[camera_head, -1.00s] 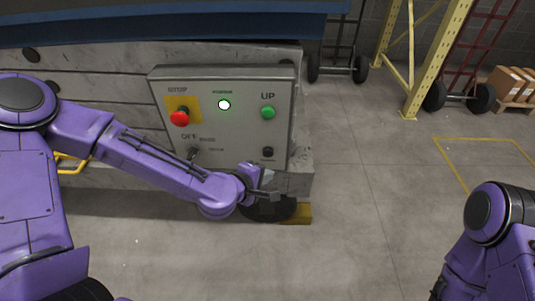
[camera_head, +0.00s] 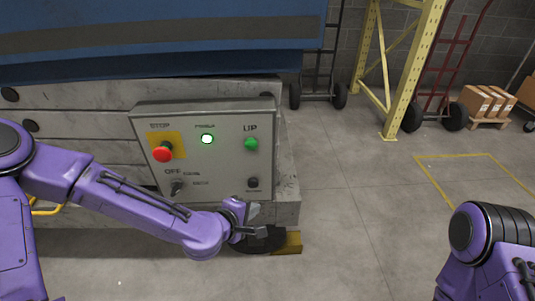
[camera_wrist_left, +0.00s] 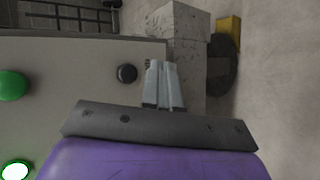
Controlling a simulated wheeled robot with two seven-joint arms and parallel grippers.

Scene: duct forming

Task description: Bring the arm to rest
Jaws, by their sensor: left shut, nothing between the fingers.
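My left arm (camera_head: 130,207) reaches in from the left, below and in front of the grey control panel (camera_head: 215,160). My left gripper (camera_head: 258,232) is shut and empty, just below the panel's lower right corner. In the left wrist view its two fingers (camera_wrist_left: 164,84) lie together, beside a small black knob (camera_wrist_left: 127,73) and apart from it. My right arm (camera_head: 490,245) shows at the lower right; its gripper is out of view.
The panel carries a red stop button (camera_head: 162,154), a lit lamp (camera_head: 207,139), a green UP button (camera_head: 251,144) and a selector switch (camera_head: 177,188). A yellow rack post (camera_head: 408,70) and boxes (camera_head: 485,102) stand at the back right. The floor between is clear.

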